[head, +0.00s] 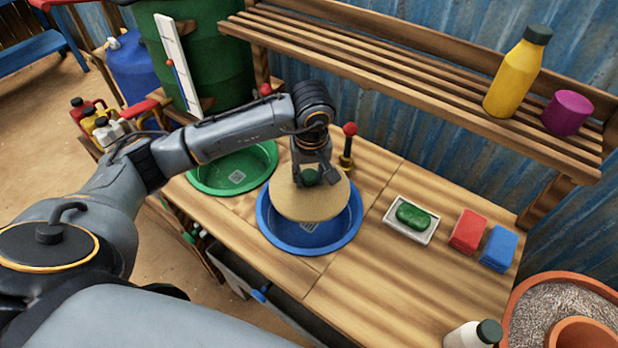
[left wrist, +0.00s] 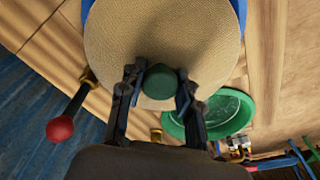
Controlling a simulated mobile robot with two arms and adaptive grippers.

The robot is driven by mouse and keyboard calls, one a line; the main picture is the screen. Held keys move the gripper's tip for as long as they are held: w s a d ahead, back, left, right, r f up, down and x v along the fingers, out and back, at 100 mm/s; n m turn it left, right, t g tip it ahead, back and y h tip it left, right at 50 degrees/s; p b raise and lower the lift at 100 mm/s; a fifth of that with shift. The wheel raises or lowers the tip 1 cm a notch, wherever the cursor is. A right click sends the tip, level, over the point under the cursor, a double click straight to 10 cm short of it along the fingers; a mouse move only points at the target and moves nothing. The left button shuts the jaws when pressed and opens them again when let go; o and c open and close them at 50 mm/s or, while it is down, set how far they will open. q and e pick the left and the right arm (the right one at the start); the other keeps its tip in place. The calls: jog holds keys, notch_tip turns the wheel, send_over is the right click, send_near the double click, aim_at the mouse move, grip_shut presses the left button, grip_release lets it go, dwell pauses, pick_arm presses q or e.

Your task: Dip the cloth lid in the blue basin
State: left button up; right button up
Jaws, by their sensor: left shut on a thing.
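The cloth lid (head: 311,203) is a round tan disc with a dark green knob (left wrist: 160,82) at its middle. My left gripper (head: 310,176) is shut on the knob, with one finger on each side of it in the left wrist view. The lid is over the blue basin (head: 268,232), which is set in the wooden counter, and covers much of its opening. The basin's front rim and part of its floor with a drain grid show. I cannot tell whether the lid touches the basin. My right gripper is not in view.
A green basin (head: 262,169) lies left of the blue one. A red-knobbed tap (head: 348,145) stands behind it. A soap dish (head: 391,224), red sponge (head: 468,231) and blue sponge (head: 499,248) sit to the right. A slatted shelf (head: 420,78) overhangs the back. The front-right counter is mostly clear.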

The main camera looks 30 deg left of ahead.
aim_at(309, 189)
pick_arm(q)
jog(key=shift+f+b, duration=0.4)
jog(key=shift+f, duration=0.5)
jog(key=shift+f+b, duration=0.9)
jog(key=shift+f, duration=0.65)
notch_tip(309, 189, down, 4)
jog(key=b, duration=0.3)
jog(key=shift+r, duration=0.15)
jog(key=shift+o, duration=0.2)
jog(key=shift+f+b, duration=1)
jog(key=shift+b, duration=0.05)
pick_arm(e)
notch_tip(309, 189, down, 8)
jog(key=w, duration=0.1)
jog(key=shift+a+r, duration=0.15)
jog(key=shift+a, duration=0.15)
pick_arm(q)
jog(key=shift+r+p, duration=1.65)
jog(key=shift+r, duration=1.25)
jog(key=shift+c, duration=0.2)
jog(key=shift+r+p, duration=0.65)
jog(key=shift+r, duration=0.7)
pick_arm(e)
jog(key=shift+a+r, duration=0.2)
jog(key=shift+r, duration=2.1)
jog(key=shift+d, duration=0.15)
